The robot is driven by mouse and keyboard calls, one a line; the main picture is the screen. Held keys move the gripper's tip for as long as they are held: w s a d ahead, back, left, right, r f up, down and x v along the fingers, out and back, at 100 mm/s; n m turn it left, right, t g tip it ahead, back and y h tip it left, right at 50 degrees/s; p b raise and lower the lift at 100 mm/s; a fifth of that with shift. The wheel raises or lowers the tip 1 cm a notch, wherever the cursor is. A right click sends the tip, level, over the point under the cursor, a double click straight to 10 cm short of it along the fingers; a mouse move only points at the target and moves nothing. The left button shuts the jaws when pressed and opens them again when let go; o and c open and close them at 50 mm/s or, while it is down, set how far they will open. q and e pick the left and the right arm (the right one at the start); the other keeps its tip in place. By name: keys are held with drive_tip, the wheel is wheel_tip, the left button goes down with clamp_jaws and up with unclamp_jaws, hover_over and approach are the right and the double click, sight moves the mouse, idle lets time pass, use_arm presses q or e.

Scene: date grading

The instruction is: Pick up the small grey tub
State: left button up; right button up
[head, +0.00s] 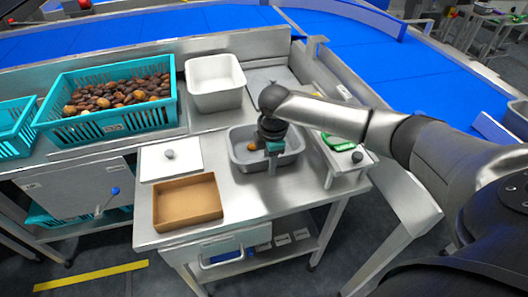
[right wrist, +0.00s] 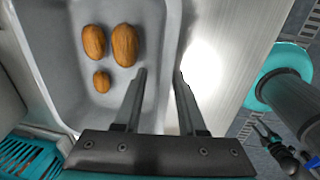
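The small grey tub (head: 240,160) stands on the steel bench, right of the brown tray. It fills the left and middle of the right wrist view (right wrist: 60,95), with brown dates (right wrist: 110,55) on its floor. My right gripper (head: 272,153) is at the tub and hides part of it in the head view. In the right wrist view my right gripper's fingers (right wrist: 159,76) are apart, one over the inside of the tub and one beyond its rim. The tub's side wall lies between them; I cannot tell whether either finger touches it. My left gripper is not in view.
A brown tray (head: 187,222) and a white lidded box (head: 155,168) are left of the tub. A white tub (head: 215,102) and a teal crate of dates (head: 165,115) stand behind. A green item (head: 338,141) lies on a stand at right.

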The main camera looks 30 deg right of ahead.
drive_tip(key=shift+f, duration=0.3)
clamp_jaws()
idle(1.2)
